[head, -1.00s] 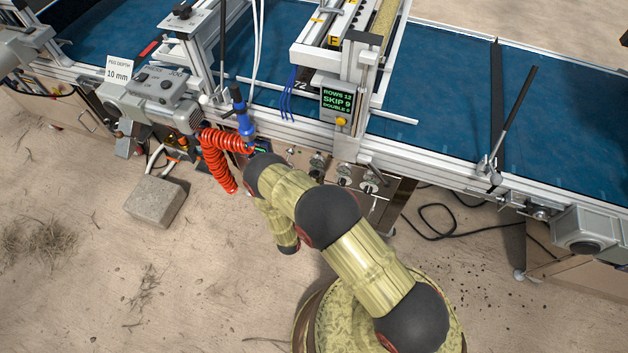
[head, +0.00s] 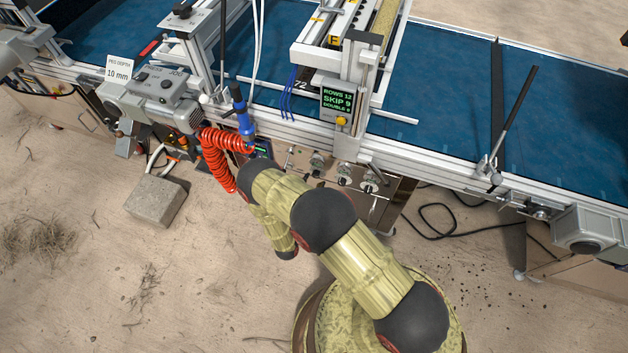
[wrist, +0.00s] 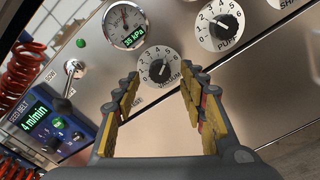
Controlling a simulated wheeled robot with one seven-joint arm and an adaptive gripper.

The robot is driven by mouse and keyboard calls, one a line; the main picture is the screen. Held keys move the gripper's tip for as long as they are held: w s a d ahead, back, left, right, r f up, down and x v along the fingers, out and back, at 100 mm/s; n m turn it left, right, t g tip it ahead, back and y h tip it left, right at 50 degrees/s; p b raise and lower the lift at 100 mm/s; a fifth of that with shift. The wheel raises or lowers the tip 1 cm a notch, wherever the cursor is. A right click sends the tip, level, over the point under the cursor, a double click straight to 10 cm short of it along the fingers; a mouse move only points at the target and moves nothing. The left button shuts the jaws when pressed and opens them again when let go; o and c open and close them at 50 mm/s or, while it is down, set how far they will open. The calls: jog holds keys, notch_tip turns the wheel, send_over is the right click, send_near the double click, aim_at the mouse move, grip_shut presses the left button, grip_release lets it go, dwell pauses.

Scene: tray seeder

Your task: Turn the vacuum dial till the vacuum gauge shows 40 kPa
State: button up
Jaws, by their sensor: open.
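In the head view my arm hides the gripper.
A similar PUFF dial (wrist: 219,25) is close at the upper right. A metal toggle lever (wrist: 73,74) and the blue seed belt unit (wrist: 44,122), reading 4 m/min, are at the left. A red coiled hose (head: 216,158) hangs beside my arm. A stone block (head: 155,199) lies on the ground.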

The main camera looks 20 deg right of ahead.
jog(key=v, duration=1)
dwell(0.3)
